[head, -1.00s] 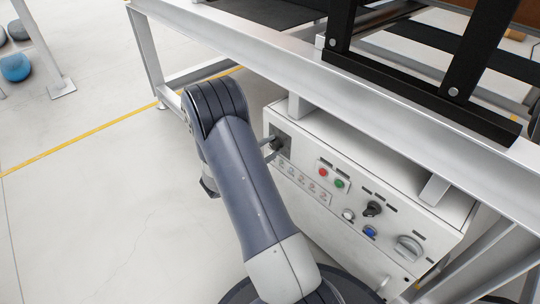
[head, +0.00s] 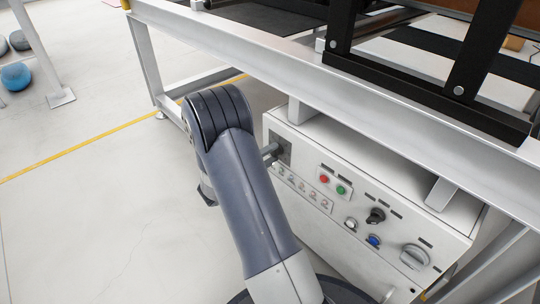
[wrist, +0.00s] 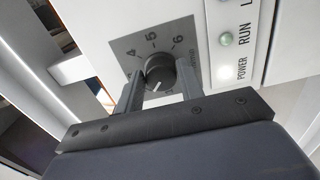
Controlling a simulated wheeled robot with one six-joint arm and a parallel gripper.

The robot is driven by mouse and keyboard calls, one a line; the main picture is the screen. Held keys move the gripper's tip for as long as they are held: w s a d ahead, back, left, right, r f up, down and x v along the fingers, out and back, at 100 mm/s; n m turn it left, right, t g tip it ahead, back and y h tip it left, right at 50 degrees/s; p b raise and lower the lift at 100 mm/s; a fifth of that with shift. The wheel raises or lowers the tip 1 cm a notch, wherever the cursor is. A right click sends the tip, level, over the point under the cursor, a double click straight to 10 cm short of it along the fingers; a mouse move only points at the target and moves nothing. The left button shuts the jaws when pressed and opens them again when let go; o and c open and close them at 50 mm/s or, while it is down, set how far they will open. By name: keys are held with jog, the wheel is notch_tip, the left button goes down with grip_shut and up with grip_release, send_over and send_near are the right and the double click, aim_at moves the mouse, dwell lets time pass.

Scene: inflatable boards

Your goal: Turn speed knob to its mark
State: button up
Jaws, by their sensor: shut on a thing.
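The speed knob (wrist: 158,70) is dark and round, with a pale pointer line on its face. No separate target mark can be made out. My gripper (wrist: 160,78) is shut on the knob, one finger on each side. In the head view the dial plate (head: 286,150) is at the control box's left end, with my gripper (head: 272,151) reaching it from the left; the knob is mostly hidden there.
The white control box (head: 420,215) also carries a red button (head: 324,180), a green button (head: 341,190), a black selector (head: 376,215), a blue button (head: 374,240) and a large grey switch (head: 414,256). A white frame beam (head: 290,70) runs above.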

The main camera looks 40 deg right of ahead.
dwell(0.4)
jog(key=o, duration=1)
jog(key=a+p, duration=0.1)
jog(key=a, duration=0.2)
jog(key=s+a+p, duration=0.1)
jog(key=a, duration=0.3)
jog(key=a+p, duration=0.1)
jog(key=a, duration=0.2)
jog(key=shift+s+a, duration=0.25)
jog(key=shift+a, duration=0.15)
jog(key=d+b, duration=0.1)
jog(key=d, duration=0.2)
jog(key=w+d+b, duration=0.1)
jog(key=d, duration=0.3)
jog(key=d+b, duration=0.1)
jog(key=d, duration=0.2)
jog(key=shift+w+d, duration=0.25)
jog(key=shift+d, duration=0.15)
